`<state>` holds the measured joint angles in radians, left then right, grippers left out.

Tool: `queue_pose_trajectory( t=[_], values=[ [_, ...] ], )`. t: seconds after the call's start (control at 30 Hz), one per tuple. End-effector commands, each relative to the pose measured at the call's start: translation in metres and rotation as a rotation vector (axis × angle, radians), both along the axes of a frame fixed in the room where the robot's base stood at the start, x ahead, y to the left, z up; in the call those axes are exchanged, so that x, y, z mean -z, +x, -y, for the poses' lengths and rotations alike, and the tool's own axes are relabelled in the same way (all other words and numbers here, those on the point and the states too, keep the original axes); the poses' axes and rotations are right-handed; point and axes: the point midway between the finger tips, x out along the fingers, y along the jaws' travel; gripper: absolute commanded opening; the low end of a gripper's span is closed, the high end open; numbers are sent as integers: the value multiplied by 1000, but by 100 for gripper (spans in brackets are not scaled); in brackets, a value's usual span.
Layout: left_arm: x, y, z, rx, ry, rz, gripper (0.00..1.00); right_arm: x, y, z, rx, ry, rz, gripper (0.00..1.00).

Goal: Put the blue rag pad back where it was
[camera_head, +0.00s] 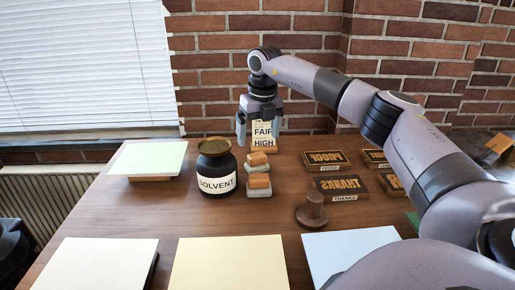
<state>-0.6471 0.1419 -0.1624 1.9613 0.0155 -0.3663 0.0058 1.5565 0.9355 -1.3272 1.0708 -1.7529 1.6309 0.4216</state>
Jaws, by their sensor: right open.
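A light blue pad (338,249) lies flat at the front of the table, right of the cream pad, and is cut off by the bottom edge. My right arm covers part of its right side. My right gripper (260,137) points down at the back of the table near the brick wall, far from the blue pad. Its fingers are apart, with a small card reading FAIR HIGH (263,133) showing between them; I cannot tell whether they touch it. My left gripper is not in view.
A white pad (92,265) and cream pad (228,262) lie in front. A pale green pad (150,158) rests on a wooden base.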

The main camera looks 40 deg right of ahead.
Motion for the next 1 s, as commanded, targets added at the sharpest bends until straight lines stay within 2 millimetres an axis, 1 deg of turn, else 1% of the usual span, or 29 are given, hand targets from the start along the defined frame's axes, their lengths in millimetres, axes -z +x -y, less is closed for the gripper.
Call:
queue_pose_trajectory(
  t=[0.03, 0.1, 0.27, 1.0],
  values=[
    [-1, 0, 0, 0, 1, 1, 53, -10, -1, 0, 0, 0, 2, 94],
    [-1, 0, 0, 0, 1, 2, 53, -18, -2, -1, 0, -1, 2, 94],
    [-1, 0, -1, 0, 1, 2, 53, -29, -4, -1, 0, 0, 0, 94],
    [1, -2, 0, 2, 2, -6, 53, -30, -4, -2, 0, 0, -1, 94]
  ],
)
